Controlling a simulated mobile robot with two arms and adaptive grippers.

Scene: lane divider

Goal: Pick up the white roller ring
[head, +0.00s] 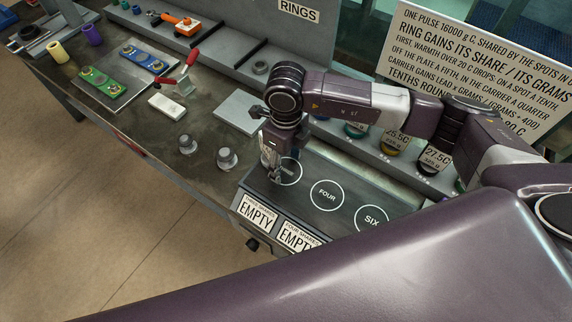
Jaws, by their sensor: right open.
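I cannot make out a white roller ring for certain in the head view; it may be hidden behind my right gripper or among the small parts. My right gripper (271,176) is open and points down over the leftmost circle (290,172) of a dark plate (345,213). The gripper hides part of that circle, and I cannot tell whether it touches the plate. The circles marked FOUR (327,196) and SIX (371,218) look bare. My left gripper is not in view.
Two grey knobbed weights (227,158) stand left of the plate. A white block (168,107), a red-handled clamp (181,77), a tray (104,91) with green and blue pieces and a yellow roller (57,52) lie farther left. Coloured jars (394,144) line the back.

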